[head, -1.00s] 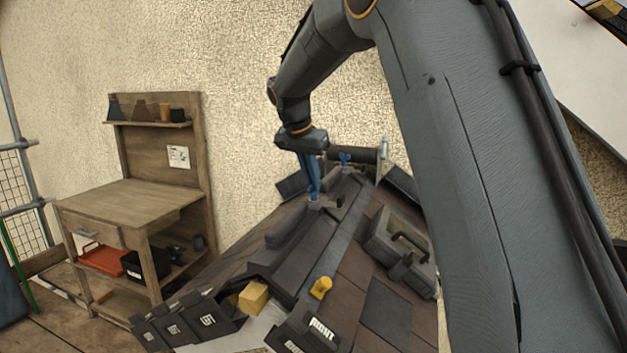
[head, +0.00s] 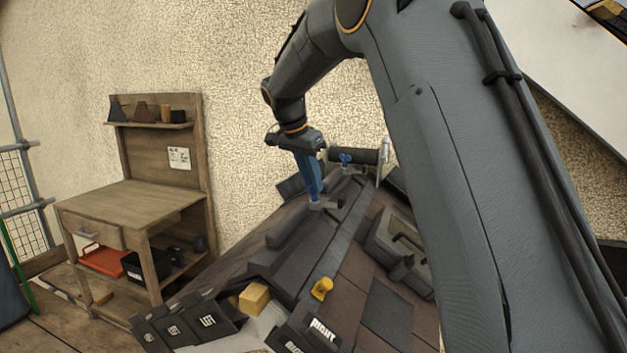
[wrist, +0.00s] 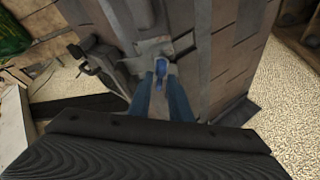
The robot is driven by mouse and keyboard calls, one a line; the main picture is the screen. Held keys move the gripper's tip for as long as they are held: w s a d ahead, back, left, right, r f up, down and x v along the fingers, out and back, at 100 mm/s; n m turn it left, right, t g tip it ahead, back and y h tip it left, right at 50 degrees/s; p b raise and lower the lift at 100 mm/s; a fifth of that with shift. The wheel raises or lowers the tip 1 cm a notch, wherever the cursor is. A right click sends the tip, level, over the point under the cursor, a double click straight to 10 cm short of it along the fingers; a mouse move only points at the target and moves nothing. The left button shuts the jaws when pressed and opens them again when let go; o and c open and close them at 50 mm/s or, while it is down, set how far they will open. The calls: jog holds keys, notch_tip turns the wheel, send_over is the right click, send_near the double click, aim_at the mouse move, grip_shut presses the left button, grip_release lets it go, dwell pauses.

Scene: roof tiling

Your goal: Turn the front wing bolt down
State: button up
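My gripper (head: 316,202) points down at the ridge of the small tiled roof (head: 280,238). Its two long blue fingers reach a grey metal clamp (wrist: 155,47) on the ridge. In the wrist view the blue front wing bolt (wrist: 161,70) sits between the fingertips, which look closed on its sides. In the head view the fingers hide most of this bolt. A second blue wing bolt (head: 346,159) stands further back on the ridge, near a dark roller-like cylinder (head: 357,155), clear of my gripper.
A grey toolbox (head: 398,242) lies on the right slope. A yellow block (head: 254,298) and a yellow piece (head: 321,288) sit near the front, by several dark labelled bins (head: 308,333). A wooden workbench (head: 130,200) stands at left against the rough wall.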

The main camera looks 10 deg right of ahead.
jog(key=shift+o, duration=0.5)
jog(key=shift+d, duration=0.1)
jog(key=shift+r, duration=0.25)
jog(key=b+v, duration=0.1)
jog(key=v, duration=0.6)
jog(key=shift+a+b, duration=0.25)
jog(key=shift+b, duration=0.1)
jog(key=shift+s+r, duration=0.1)
jog(key=shift+s, duration=0.05)
